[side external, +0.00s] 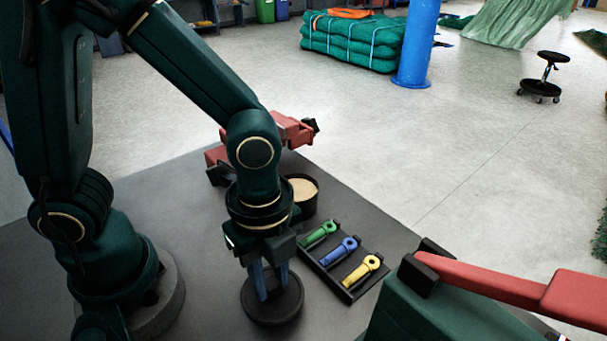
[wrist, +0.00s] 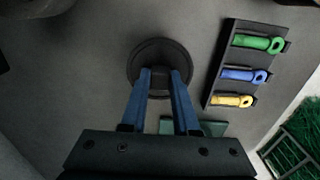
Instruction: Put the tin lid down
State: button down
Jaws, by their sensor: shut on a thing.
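The tin lid (side external: 272,308) is a dark round disc, low over or on the grey table top; I cannot tell if it touches. It also shows in the wrist view (wrist: 160,52). My gripper (side external: 267,288) points down, its blue fingers shut on the middle of the lid, where a small grip is mostly hidden between the fingertips (wrist: 160,78). A round dark tin (side external: 309,206), open and filled with pale beige material, stands behind my gripper, partly hidden by my wrist.
A black rack (side external: 341,293) right of the lid holds green (side external: 318,234), blue (side external: 340,250) and yellow (side external: 361,270) handled pieces. A red device (side external: 290,129) stands behind the tin. A green body with a red bar (side external: 480,278) fills the lower right. Table left of the lid is clear.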

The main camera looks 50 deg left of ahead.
jog(key=shift+f, duration=1.2)
jog(key=shift+f, duration=0.15)
jog(key=c, duration=0.7)
grip_release()
jog(key=shift+o, duration=0.2)
